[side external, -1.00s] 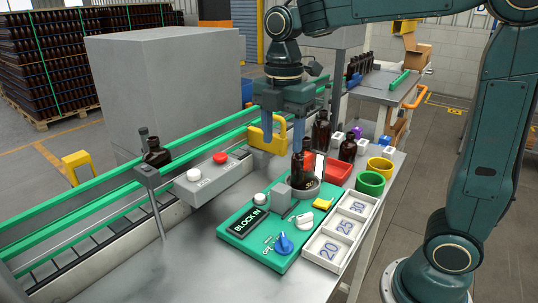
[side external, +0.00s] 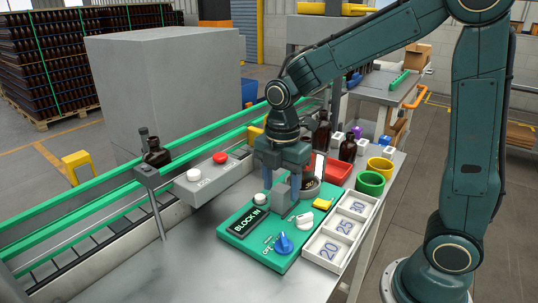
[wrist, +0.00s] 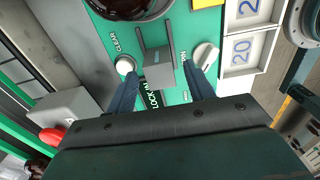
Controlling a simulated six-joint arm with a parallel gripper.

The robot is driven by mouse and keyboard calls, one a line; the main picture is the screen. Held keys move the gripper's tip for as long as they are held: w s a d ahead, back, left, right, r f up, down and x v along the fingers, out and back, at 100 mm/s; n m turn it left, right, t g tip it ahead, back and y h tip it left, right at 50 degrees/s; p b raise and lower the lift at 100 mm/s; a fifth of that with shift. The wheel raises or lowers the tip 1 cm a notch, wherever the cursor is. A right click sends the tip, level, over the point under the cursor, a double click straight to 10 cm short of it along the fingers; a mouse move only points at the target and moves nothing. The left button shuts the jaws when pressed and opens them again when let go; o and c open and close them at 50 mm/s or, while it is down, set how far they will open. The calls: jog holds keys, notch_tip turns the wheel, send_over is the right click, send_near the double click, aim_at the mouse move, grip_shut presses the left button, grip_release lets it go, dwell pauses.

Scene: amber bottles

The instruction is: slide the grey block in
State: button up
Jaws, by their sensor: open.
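The grey block (side external: 280,197) stands on the green panel (side external: 262,252), near the "BLOCK IN" label (side external: 246,223). My gripper (side external: 281,193) is low over the panel, open, with one finger on each side of the block. In the wrist view the grey block (wrist: 158,68) lies between the fingers, with gaps on both sides, so I see no grip on it.
A white "CLEAR" button (wrist: 125,65) and a white knob (wrist: 205,56) flank the block. A blue knob (side external: 283,243) and a white numbered tray (side external: 325,262) are nearby. A grey box with a red button (side external: 219,159) stands behind left. Bare table lies at front left.

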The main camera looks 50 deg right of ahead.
jog(key=shift+f, duration=1)
jog(key=shift+c, duration=0.4)
grip_shut()
jog(key=shift+d, duration=2)
jog(key=shift+c, duration=0.8)
grip_release()
jog(key=shift+d+r, duration=0.1)
jog(key=shift+o, duration=1.2)
